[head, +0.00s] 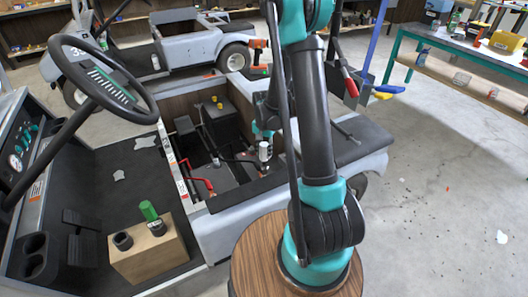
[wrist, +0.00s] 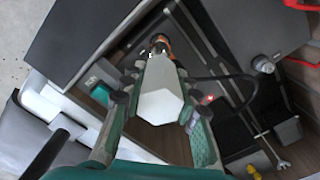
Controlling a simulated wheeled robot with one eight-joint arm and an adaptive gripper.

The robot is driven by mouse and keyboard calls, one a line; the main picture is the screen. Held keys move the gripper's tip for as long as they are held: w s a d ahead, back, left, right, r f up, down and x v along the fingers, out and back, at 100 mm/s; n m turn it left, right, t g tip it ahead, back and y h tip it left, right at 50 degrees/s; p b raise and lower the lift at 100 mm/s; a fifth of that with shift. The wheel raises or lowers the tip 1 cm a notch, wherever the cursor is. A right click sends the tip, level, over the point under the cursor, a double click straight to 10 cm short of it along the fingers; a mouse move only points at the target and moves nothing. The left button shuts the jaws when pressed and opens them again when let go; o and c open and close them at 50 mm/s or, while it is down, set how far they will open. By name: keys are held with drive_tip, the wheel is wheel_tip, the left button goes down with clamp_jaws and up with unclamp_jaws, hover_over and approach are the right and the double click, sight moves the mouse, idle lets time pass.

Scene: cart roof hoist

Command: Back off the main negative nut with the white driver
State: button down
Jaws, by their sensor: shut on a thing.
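The white driver (wrist: 160,92) is between the fingers of my gripper (wrist: 158,112), which is shut on it. Its far end points at an orange-copper part (wrist: 161,42) beside a black box; whether it touches cannot be told. In the head view my gripper (head: 262,134) is down in the cart's open bay, with the white driver (head: 264,151) below it. The main negative nut cannot be made out; the driver's end may hide it.
Black and red cables (head: 200,184) run through the bay (head: 192,150). A grey terminal (wrist: 263,63) shows nearby. A wooden block (head: 150,257) holding a green-handled driver (head: 148,211) stands on the cart floor. The steering wheel (head: 98,78) is at the left. Open floor lies right.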

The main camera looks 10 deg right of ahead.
drive_tip(key=shift+m, duration=0.5)
